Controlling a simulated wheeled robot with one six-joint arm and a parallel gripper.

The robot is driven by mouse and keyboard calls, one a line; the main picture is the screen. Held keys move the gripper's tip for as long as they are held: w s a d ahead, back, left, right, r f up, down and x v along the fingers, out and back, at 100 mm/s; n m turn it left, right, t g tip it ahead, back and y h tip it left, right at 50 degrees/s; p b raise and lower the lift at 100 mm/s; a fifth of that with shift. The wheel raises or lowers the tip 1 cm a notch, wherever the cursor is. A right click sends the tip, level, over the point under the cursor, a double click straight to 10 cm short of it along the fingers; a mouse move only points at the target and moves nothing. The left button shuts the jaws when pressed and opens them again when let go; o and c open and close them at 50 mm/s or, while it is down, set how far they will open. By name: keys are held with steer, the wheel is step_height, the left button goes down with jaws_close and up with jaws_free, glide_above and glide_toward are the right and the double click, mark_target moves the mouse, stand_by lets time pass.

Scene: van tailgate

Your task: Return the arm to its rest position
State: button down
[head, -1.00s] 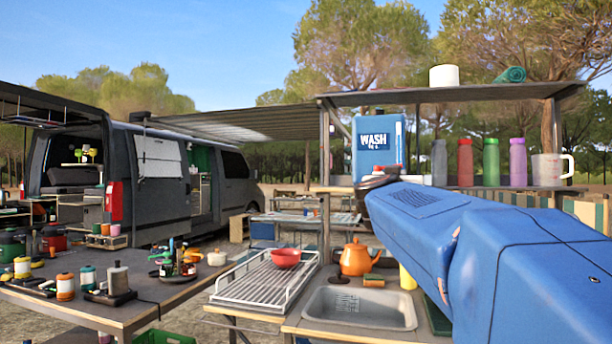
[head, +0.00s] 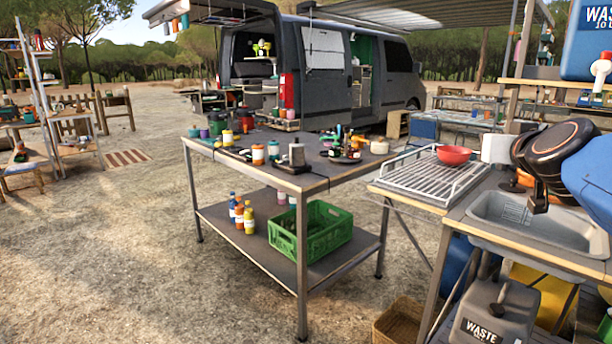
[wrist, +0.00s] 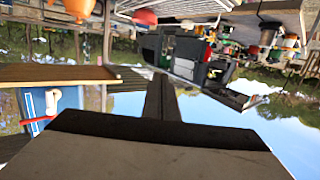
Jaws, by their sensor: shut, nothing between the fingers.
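My gripper (wrist: 161,82) shows in the wrist view as two dark fingers pressed together, with nothing between them. That view is upside down, and the fingers stand out in open air in front of the distant van. In the head view my blue arm with its black wrist joint reaches in from the right edge, above the sink (head: 525,220).
A drying rack (head: 415,178) with a red bowl (head: 454,154) is left of the sink. The steel table (head: 300,180) holds jars and tools, with a green crate (head: 318,232) below. Open ground lies left.

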steer(key=s+a+f+n+g+y, duration=0.1)
steer(key=s+a+f+g+y, duration=0.1)
steer(key=s+a+f, duration=0.45)
steer(key=s+a+f+n+g+y, duration=0.1)
steer(key=s+a+f+g, duration=0.15)
steer(key=f, duration=0.75)
steer(key=s+a+f+n+g+y, duration=0.1)
steer(key=s+a+f+g+y, duration=0.15)
steer(key=s+a+f, duration=0.4)
steer(key=s+d+f+g+h, duration=0.1)
steer(key=s+f+g, duration=0.3)
steer(key=f, duration=0.6)
steer(key=shift+s+d, duration=0.65)
steer(key=shift+s, duration=0.4)
